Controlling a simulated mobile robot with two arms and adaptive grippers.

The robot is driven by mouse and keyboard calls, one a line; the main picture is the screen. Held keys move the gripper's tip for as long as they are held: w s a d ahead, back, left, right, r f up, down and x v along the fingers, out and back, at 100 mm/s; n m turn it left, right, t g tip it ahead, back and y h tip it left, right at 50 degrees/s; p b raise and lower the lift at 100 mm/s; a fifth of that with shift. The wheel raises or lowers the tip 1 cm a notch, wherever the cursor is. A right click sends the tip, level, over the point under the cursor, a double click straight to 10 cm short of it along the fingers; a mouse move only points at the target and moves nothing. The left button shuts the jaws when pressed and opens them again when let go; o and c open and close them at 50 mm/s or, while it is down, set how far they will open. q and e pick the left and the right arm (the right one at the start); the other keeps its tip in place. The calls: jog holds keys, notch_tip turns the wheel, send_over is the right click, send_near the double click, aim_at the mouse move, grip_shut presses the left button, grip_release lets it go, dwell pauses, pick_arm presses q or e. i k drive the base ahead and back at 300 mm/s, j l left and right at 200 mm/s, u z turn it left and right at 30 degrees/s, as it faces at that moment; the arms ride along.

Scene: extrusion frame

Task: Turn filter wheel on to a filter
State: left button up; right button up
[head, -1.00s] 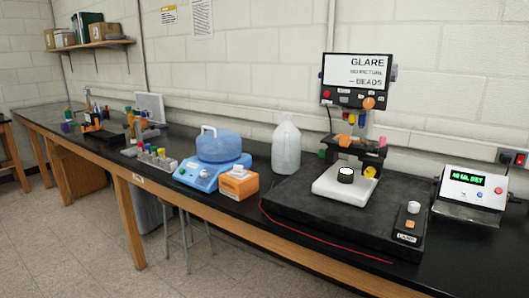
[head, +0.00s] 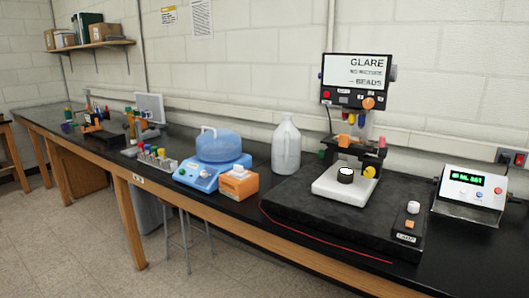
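A microscope-like instrument stands on a black slab (head: 300,210) on the bench. Its screen (head: 358,70) reads "GLARE" and "BEADS", with a middle line too blurred to read. An orange knob (head: 368,103) sits at the screen's lower edge. Small yellow and blue parts (head: 351,119) hang below the screen, above an orange block (head: 344,141). They may belong to the filter wheel, but I cannot tell which part it is. A yellow knob (head: 370,171) is at the right of the white stage (head: 330,188), which bears a black cylinder with a bright top (head: 345,174). Neither of my grippers is in view.
A small control box (head: 409,224) sits on the slab's right. A display unit (head: 472,188) stands further right. A translucent jug (head: 286,148), a blue device (head: 215,160) and an orange-white box (head: 238,184) stand left. A red cable (head: 320,243) runs along the slab's front.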

aim_at(395, 68)
jog(key=i+l+u, duration=0.15)
jog(key=l, duration=0.25)
jog(key=i+l+u, duration=0.1)
jog(key=l, duration=0.25)
jog(key=i+l+u, duration=0.15)
jog(key=l, duration=0.25)
